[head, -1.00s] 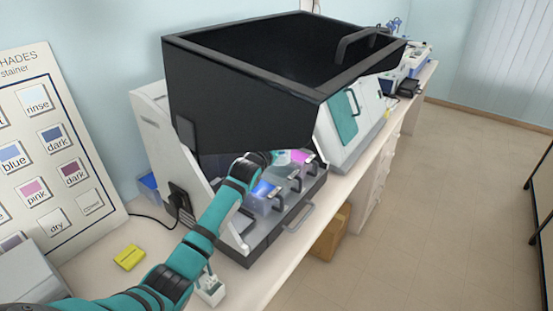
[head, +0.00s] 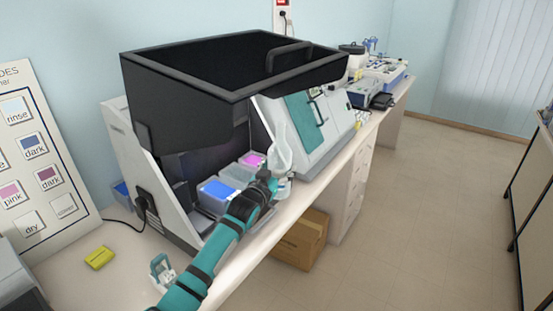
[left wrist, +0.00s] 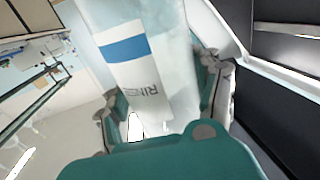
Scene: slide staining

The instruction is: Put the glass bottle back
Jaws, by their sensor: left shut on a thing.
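A pale, translucent bottle (head: 282,150) stands out at the front right of the stainer in the head view. In the left wrist view the bottle (left wrist: 172,78) fills the middle, with a blue band and a label that reads in part "RINS". My left gripper (left wrist: 160,105) is shut on the bottle, one finger on each side. In the head view my left gripper (head: 268,184) is at the bottle's lower part, which it partly hides. I cannot tell whether the bottle's base touches the counter. My right gripper is out of view.
The stainer's black hood (head: 190,100) is raised over trays of blue (head: 217,190) and pink liquid (head: 252,160). A grey machine with a teal panel (head: 303,122) stands behind. A yellow block (head: 99,257) and a small white holder (head: 161,270) are on the near counter.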

